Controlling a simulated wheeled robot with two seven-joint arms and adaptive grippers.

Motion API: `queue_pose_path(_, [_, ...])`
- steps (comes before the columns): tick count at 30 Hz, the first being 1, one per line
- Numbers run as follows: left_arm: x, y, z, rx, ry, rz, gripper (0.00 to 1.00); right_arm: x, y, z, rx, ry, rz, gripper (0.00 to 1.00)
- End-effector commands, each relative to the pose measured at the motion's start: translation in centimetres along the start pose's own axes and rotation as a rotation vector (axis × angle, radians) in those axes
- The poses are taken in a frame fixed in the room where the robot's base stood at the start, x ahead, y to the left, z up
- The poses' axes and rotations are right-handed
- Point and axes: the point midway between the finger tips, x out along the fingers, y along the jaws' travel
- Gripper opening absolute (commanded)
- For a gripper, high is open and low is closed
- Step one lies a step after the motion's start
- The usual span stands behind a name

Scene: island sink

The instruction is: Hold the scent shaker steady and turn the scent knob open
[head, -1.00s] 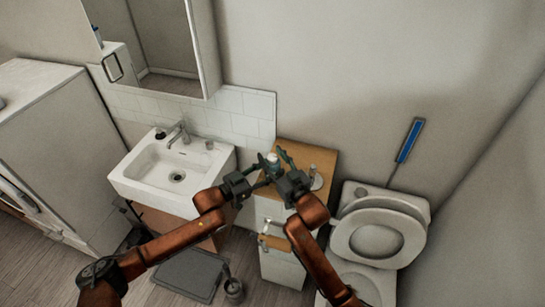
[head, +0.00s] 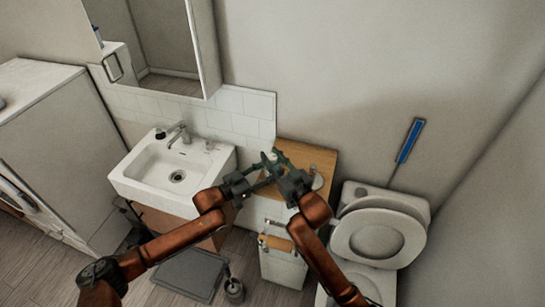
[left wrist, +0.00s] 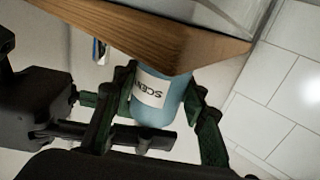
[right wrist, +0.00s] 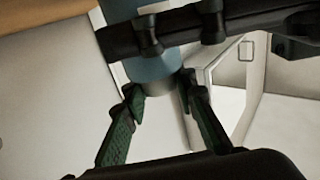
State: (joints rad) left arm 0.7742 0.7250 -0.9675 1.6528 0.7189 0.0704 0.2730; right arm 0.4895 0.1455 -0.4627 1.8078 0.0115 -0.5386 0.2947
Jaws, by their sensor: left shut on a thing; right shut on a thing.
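The scent shaker is a blue cylinder with a white label reading "SCEN"; it shows in the left wrist view (left wrist: 160,108) and the right wrist view (right wrist: 150,65). My left gripper (head: 258,184) has its green fingers on both sides of the shaker's body, shut on it. The scent knob (right wrist: 163,84) is a greyish end piece on the shaker. My right gripper (right wrist: 160,88) has its fingertips on either side of the knob, shut on it. In the head view the right gripper (head: 272,158) covers most of the shaker. The knob's turn position cannot be told.
A wooden-topped white cabinet (head: 315,160) stands just behind the grippers; its wooden edge (left wrist: 150,45) is close to the shaker. A white sink (head: 150,180) is at left, a toilet (head: 375,240) at right.

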Motion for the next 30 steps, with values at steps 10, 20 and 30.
queue_pose_path(10, [0.05,0.11,-0.04,-0.001,0.001,0.002,0.11,0.03,-0.16,-0.09,-0.009,0.000,-0.174,0.01])
queue_pose_path(20, [0.05,0.12,-0.03,-0.001,0.001,0.002,0.11,-0.05,-0.19,0.03,0.002,-0.002,-0.220,0.01])
queue_pose_path(30, [0.04,0.10,-0.03,-0.001,0.001,0.001,0.11,-0.05,-0.15,0.02,0.002,-0.002,-0.219,0.36])
